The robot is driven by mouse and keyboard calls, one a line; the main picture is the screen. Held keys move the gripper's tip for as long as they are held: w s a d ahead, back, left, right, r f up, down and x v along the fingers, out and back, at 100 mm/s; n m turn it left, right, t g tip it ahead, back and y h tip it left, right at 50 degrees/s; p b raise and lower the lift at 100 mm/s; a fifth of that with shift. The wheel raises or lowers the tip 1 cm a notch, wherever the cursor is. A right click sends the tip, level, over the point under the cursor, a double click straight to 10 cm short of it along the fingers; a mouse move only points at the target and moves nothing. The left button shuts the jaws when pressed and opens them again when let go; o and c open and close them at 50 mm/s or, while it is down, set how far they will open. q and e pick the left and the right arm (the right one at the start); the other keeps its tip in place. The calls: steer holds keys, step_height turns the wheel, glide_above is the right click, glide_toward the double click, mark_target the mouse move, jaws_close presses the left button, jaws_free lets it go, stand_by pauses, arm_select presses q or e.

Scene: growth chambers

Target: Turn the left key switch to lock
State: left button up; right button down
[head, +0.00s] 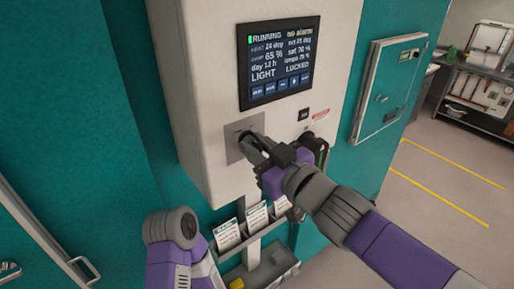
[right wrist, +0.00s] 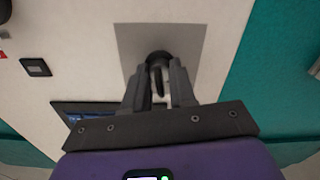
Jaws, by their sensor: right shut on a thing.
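The left key switch sits on a square grey plate (head: 236,152) on the front of the white control box. Its dark key (right wrist: 158,80) shows in the right wrist view, roughly in line with the fingers. My right gripper (head: 262,147) is shut on this key, with one finger on each side of it in the right wrist view (right wrist: 158,88). In the head view the fingers hide most of the switch. The display (head: 282,62) above reads RUNNING and LOCKED. My left gripper is out of view.
A small black square (head: 304,115) and a red-marked label (head: 320,114) are right of the switch. Below hang cards (head: 228,234) in a holder, close under my right gripper. A teal cabinet door (head: 388,90) stands to the right. Floor is clear at far right.

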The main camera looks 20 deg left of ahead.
steer(key=shift+f+n, duration=0.15)
steer(key=shift+n, duration=1.75)
steer(key=c, duration=1.3)
jaws_free()
steer(key=shift+o, duration=0.2)
steer(key=shift+d, duration=0.1)
steer(key=shift+s+d, duration=0.2)
steer(key=shift+d, duration=0.05)
steer(key=p+v, duration=0.2)
steer(key=v, duration=0.4)
steer(key=shift+s+d, duration=0.25)
steer(key=shift+d, duration=0.05)
